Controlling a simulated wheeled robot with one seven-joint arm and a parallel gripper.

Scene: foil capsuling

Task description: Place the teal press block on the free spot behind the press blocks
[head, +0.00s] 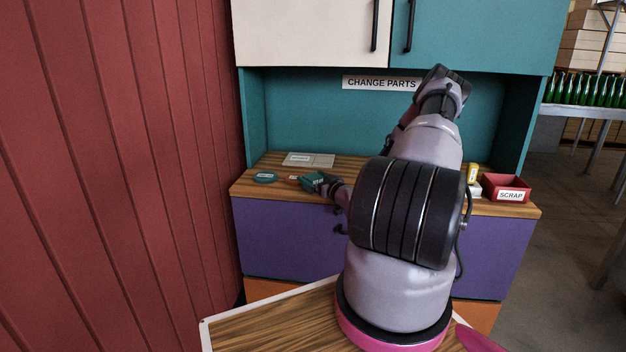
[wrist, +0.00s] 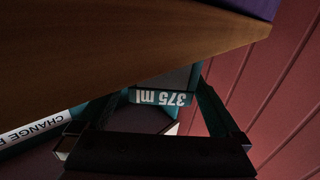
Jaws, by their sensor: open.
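A teal block (head: 316,181) stands on the wooden counter at my gripper's end in the head view. In the wrist view, a teal piece with an upside-down "375 ml" label (wrist: 160,97) lies between the fingers. My gripper (wrist: 163,90) is open around it; finger contact cannot be made out. My gripper (head: 326,184) is low over the counter, reaching left. A flat grey plate (head: 322,160) with a label lies behind, at the counter's back. My arm hides the counter's middle.
The wooden counter (head: 250,188) sits under a teal back panel with a "CHANGE PARTS" sign (head: 381,83) and upper cupboards (head: 305,30). A red wall (head: 130,150) closes the left.

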